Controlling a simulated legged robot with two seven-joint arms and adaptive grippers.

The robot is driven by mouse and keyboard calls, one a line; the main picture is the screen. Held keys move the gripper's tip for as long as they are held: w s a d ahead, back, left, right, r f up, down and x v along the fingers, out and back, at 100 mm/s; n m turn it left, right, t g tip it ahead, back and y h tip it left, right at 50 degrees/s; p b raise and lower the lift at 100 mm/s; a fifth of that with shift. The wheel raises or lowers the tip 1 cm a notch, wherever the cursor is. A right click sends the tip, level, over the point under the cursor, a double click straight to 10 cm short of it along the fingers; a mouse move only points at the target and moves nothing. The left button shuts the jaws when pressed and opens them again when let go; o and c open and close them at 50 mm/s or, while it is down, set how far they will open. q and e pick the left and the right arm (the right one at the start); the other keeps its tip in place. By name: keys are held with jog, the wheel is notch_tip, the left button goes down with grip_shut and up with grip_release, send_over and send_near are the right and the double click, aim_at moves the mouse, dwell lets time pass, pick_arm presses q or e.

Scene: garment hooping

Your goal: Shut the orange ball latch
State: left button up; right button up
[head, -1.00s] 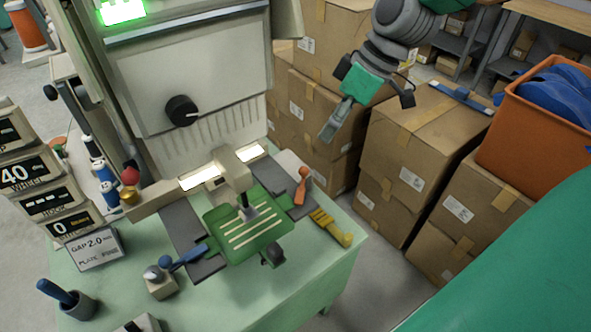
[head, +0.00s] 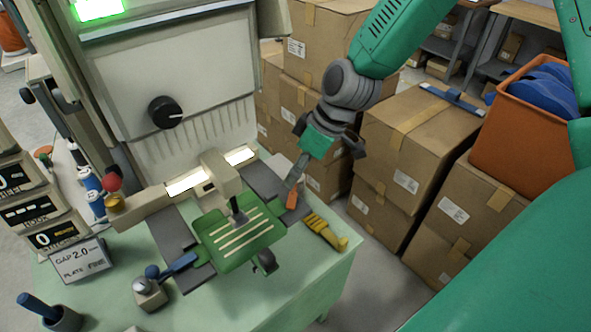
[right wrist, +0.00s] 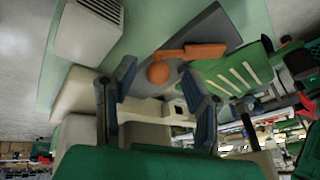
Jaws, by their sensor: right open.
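The orange ball latch (head: 292,201) stands on the dark grey plate at the right side of the machine bed. In the right wrist view the latch's ball (right wrist: 158,72) and flat arm (right wrist: 200,51) both show. The ball appears between the two spread fingers of my right gripper (right wrist: 157,78), which is open. I cannot tell whether a finger touches it. My left gripper is not in view.
A green plate (head: 222,250) with pale strips lies left of the latch, under the machine head (head: 217,170). A yellow part (head: 325,232) lies just in front of the latch. A blue-handled lever (head: 178,264) is at the left. Cardboard boxes (head: 418,130) stand to the right.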

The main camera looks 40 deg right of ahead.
jog(key=shift+d, duration=0.4)
grip_shut()
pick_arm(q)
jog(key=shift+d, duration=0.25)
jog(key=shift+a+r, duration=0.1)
pick_arm(e)
jog(key=shift+a, duration=0.15)
pick_arm(q)
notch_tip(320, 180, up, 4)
jog(key=p, duration=0.4)
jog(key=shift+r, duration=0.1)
pick_arm(e)
jog(key=m+h, duration=0.1)
jog(key=m, duration=0.2)
jog(key=s+m+t+h, duration=0.1)
jog(key=m, duration=0.1)
jog(key=s+d+m+t, duration=0.1)
jog(key=m, duration=0.2)
jog(key=shift+s+m+h, duration=0.1)
jog(key=shift+m+h, duration=0.2)
jog(key=shift+h, duration=0.1)
